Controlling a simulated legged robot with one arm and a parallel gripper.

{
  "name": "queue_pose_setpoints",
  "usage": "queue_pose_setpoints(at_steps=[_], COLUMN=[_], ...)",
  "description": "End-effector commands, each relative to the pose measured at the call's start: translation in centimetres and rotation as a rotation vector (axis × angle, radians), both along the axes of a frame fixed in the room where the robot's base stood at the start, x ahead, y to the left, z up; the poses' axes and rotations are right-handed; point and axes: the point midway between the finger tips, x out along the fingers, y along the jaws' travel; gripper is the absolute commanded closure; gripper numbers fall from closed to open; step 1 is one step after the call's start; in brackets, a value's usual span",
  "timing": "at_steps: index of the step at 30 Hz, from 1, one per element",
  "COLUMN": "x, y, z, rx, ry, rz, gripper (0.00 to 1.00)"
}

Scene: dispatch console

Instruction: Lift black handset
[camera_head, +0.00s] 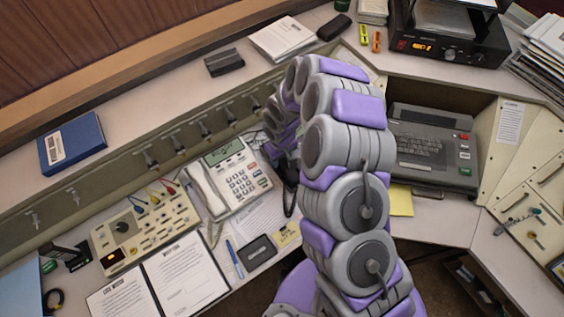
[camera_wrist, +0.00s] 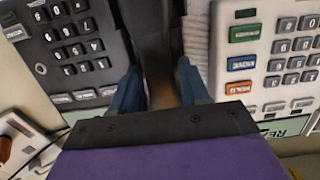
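The black handset (camera_wrist: 152,32) shows at the top middle of the wrist view, beside the keypad of a dark phone (camera_wrist: 75,48). My gripper (camera_wrist: 160,92) has its two blue fingers on either side of the handset's narrower part. The handset fills most of the gap; I cannot tell whether both fingers press on it or whether it is off its cradle. In the head view my bent arm hides most of this spot. Only dark parts (camera_head: 288,198) show left of the arm, and I cannot clearly separate handset from gripper there.
A white desk phone (camera_head: 230,178) with its own handset stands close to the left of my arm; it shows at right in the wrist view (camera_wrist: 270,55). A beige control box (camera_head: 145,225), open binder (camera_head: 185,275) and dark case (camera_head: 257,252) lie nearby. A grey machine (camera_head: 430,150) stands right of my arm.

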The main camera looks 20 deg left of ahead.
Motion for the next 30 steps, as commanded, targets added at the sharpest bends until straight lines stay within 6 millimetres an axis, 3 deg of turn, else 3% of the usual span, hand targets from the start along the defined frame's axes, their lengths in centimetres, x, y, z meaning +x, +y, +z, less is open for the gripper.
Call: queue_pose_setpoints(at_steps=[14, 23, 30], x=[-0.2, -0.2, -0.1], y=[0.1, 0.1, 0.0], z=[-0.1, 0.1, 2.2], rx=[-0.002, -0.002, 0.0], ry=[0.002, 0.002, -0.001], rz=[0.001, 0.001, 0.001], gripper=[0.99, 1.0, 1.0])
